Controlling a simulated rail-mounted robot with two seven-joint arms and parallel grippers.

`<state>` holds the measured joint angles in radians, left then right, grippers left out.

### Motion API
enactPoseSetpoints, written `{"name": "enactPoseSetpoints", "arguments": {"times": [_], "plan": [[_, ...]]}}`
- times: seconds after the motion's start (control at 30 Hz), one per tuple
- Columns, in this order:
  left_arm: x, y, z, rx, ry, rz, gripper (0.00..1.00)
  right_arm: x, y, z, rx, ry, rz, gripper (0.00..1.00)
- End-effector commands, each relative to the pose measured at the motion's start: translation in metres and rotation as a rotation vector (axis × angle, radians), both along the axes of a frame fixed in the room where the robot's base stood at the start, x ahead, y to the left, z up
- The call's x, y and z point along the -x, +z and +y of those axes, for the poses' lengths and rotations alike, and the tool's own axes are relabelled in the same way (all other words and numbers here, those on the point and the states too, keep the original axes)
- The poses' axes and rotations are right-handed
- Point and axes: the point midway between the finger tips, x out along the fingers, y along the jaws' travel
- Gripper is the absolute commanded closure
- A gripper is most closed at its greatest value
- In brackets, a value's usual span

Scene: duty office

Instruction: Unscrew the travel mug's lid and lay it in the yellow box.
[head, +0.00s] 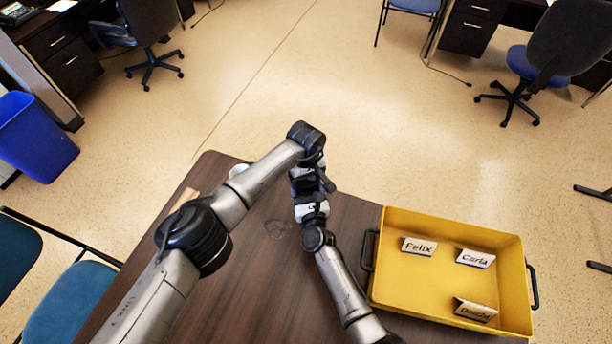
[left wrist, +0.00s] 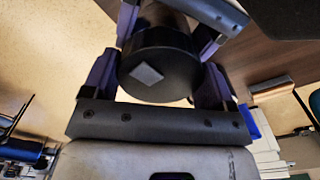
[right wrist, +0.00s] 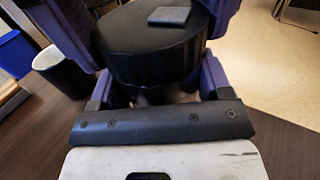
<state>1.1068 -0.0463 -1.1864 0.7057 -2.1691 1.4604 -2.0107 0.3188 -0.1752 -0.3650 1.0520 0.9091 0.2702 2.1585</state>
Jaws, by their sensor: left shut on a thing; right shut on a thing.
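The travel mug is mostly hidden between my grippers in the head view. Its black lid (left wrist: 165,88) has a small grey square on top; the ridged side shows in the right wrist view (right wrist: 150,62). My left gripper (left wrist: 158,70) is shut on the lid. My right gripper (right wrist: 160,88) is shut on the mug's body (left wrist: 160,18), just below the lid. I see no clear gap between lid and body. The yellow box (head: 386,262) stands at the table's right side, with no lid in it.
Name plates reading Felix (head: 418,247) and Carla (head: 475,258), and a third (head: 475,310), stand in the box. The wooden table (head: 250,290) is clear at front. A blue bin (head: 35,140) stands on the floor.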

Motion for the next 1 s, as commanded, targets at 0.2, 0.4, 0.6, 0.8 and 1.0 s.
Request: {"name": "enactPoseSetpoints", "arguments": {"times": [0.2,0.4,0.6,0.8,1.0], "plan": [[-0.0005,0.0003,0.0005,0.000,0.284,-0.001,0.50,0.0003,-0.0012,-0.0006,0.003,0.000,0.001,0.95],[-0.0006,0.0004,0.0006,0.000,0.521,0.000,0.50,0.0003,-0.0012,-0.0006,0.003,0.000,0.001,0.95],[-0.0007,0.0006,0.0007,0.000,0.572,0.001,0.50,0.0003,-0.0012,-0.0005,0.003,0.000,0.001,0.95],[-0.0007,0.0006,0.0008,0.000,0.570,0.001,0.19,0.0004,-0.0012,-0.0005,0.003,0.000,0.001,0.95],[-0.0006,0.0006,0.0006,0.000,0.569,0.001,0.00,0.0004,-0.0012,-0.0005,0.003,0.000,0.001,0.95]]}}
